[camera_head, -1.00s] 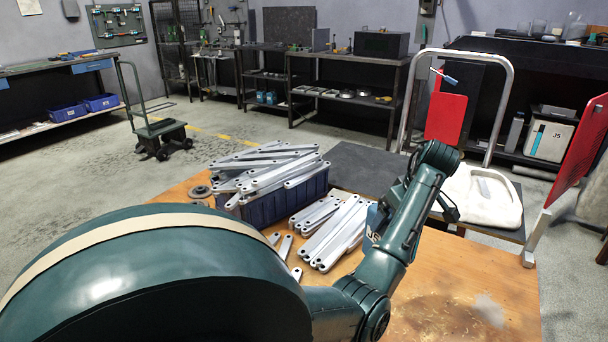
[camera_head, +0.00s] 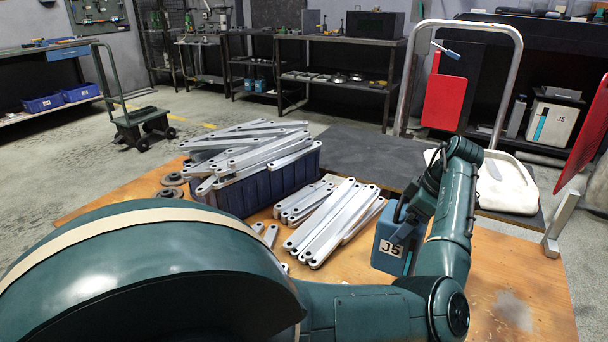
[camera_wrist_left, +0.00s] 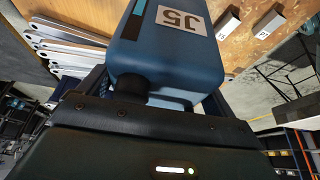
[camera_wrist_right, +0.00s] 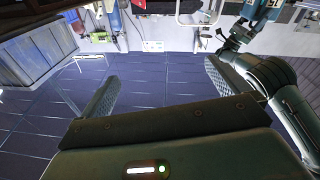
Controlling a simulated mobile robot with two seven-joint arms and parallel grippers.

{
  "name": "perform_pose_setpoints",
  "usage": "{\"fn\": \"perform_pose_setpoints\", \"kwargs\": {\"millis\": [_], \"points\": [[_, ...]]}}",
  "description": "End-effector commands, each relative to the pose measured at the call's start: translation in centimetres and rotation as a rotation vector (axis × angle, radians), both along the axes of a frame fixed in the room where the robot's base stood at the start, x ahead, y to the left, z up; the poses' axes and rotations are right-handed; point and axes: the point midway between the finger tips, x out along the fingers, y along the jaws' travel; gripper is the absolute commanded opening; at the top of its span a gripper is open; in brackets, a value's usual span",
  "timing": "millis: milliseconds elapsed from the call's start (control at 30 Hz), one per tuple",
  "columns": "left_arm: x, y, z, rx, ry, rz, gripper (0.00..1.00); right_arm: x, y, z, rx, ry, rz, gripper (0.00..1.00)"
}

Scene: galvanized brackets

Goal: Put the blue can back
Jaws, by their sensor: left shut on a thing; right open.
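The blue can (camera_head: 388,250), with a white J5 label, is in my left gripper (camera_head: 405,209), right of the loose brackets in the head view. It appears to be above the wooden table, but I cannot tell by how much. In the left wrist view the can (camera_wrist_left: 165,62) fills the space between the jaws, with its dark cap towards the palm. My right gripper (camera_wrist_right: 160,88) is open and empty in its wrist view, over dark flooring; it is outside the head view.
A dark blue bin (camera_head: 265,190) heaped with grey brackets stands on the wooden table (camera_head: 400,312). Loose brackets (camera_head: 330,222) lie beside it. A white J5 container (camera_head: 552,122) stands on the shelf behind. A cart handle (camera_head: 516,75) and red panels (camera_head: 444,102) rise at the right.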

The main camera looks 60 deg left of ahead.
Motion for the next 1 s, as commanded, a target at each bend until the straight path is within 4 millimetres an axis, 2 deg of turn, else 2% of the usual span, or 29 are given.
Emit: {"fn": "perform_pose_setpoints", "kwargs": {"millis": [133,267,500,733,1000], "points": [[0.1,-0.1,0.2,0.005,-0.005,0.004,0.20,-0.1,0.0,0.0,0.001,-0.005,0.002,1.00],[0.1,-0.1,-0.7,0.004,-0.003,0.003,0.20,-0.1,0.1,-0.1,0.004,-0.016,0.006,1.00],[0.1,-0.1,-4.2,0.003,-0.002,0.003,0.20,-0.1,0.4,-0.2,0.030,-0.045,0.022,1.00],[0.1,-0.1,-5.8,0.003,-0.004,0.002,0.20,0.0,0.5,-0.2,0.049,-0.045,0.026,1.00],[0.1,-0.1,-9.6,0.003,-0.004,0.002,0.20,0.2,0.6,-0.7,0.086,-0.040,0.033,1.00]]}}
